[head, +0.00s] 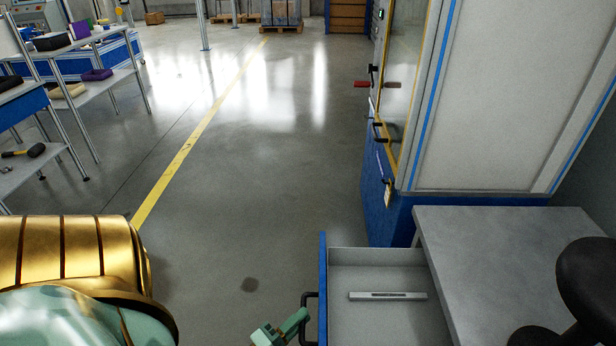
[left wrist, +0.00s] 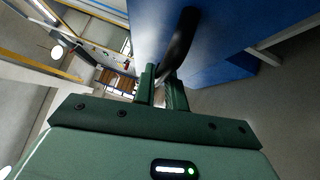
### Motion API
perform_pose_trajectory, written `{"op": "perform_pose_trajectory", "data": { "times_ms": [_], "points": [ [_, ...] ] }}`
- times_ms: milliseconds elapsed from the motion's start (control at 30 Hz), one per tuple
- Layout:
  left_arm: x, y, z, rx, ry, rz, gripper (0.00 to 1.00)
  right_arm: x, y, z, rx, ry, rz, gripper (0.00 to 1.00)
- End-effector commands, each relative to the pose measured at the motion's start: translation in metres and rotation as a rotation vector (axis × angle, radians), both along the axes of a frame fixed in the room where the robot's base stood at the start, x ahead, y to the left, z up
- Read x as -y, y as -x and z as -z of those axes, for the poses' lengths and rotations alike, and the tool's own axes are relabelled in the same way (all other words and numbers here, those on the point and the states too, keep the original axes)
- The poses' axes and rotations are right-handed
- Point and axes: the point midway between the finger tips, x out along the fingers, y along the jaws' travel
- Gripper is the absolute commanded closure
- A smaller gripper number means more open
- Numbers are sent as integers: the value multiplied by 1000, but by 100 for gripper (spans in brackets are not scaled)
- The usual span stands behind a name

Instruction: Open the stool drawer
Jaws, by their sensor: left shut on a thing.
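The drawer (head: 388,270) is pulled out to the left from under the grey tabletop (head: 500,255). Its blue front (head: 323,290) faces left, and its inside is visible with a flat grey bar (head: 387,295) lying in it. A dark handle (head: 305,315) is fixed on the blue front. My left gripper (head: 285,328) is at this handle, at the bottom of the head view. In the left wrist view, the green fingers (left wrist: 160,88) are shut on the dark curved handle (left wrist: 180,42) beside the blue front (left wrist: 225,30). My right gripper is in neither view.
A dark rounded seat (head: 590,285) is at the lower right, by the tabletop. A tall white and blue cabinet (head: 490,100) stands behind the drawer. Shelves with tools (head: 30,150) stand at the left. The grey floor between, with a yellow line (head: 190,145), is clear.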

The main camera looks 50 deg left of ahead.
Motion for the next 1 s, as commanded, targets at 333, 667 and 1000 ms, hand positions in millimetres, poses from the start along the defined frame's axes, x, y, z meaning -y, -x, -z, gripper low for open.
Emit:
{"op": "perform_pose_trajectory", "data": {
  "times_ms": [333, 667, 1000],
  "points": [
    [0, 2, 2, -5, -1, 2, 100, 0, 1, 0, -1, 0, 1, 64],
    [0, 1, 1, -2, -1, 0, 66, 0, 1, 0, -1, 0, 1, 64],
    [2, 13, 2, -4, -1, 1, 66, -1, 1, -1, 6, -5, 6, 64]
  ]
}}
